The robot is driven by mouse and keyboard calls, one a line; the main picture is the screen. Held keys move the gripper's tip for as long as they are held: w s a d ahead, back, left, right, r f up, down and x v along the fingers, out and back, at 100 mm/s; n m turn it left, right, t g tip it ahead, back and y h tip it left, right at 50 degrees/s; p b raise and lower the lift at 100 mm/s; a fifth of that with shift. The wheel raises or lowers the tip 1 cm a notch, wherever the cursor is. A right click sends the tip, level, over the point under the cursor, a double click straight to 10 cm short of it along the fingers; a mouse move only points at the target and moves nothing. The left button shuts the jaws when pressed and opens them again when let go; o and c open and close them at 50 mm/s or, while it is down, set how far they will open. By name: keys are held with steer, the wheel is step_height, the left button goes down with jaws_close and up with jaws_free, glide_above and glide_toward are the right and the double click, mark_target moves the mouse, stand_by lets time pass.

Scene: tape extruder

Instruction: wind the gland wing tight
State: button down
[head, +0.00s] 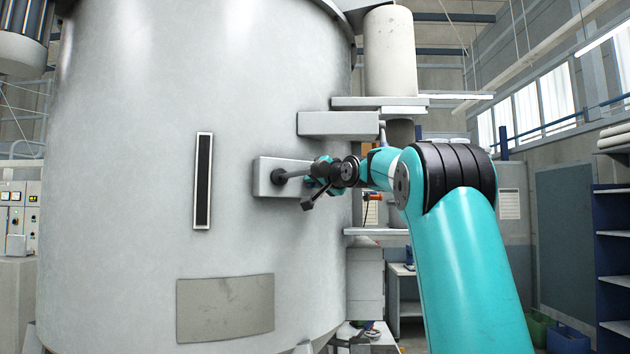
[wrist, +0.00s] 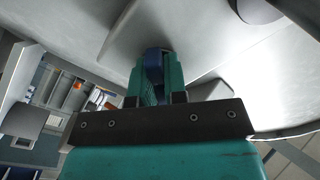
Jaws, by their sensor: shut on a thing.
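The grey block (head: 265,177) sticks out from the side of the large pale tank. My gripper (head: 318,182) is right in front of this block, small in the head view and partly covered by dark parts. In the wrist view my gripper (wrist: 154,82) has its two teal fingers closed on a dark blue piece, which looks like the gland wing (wrist: 153,63). The fingers hide most of the wing, so its angle is hard to tell. Pale metal lies close behind it.
The tank (head: 120,180) fills the left half, with a dark vertical slot (head: 202,180) and a flat plate (head: 225,307). A grey ledge (head: 338,124) juts out just above my gripper. Shelves (head: 610,250) stand far right.

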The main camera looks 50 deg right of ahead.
steer(key=m+p, duration=0.1)
steer(key=m, duration=0.2)
steer(key=shift+r+p, duration=0.15)
steer(key=shift+p, duration=0.15)
steer(key=shift+m+p, duration=0.3)
steer(key=shift+m, duration=0.6)
steer(key=shift+m+p, duration=0.65)
steer(key=shift+m, duration=0.15)
steer(key=c, duration=1.1)
jaws_free()
steer(key=shift+o, duration=0.2)
steer(key=shift+s, duration=0.1)
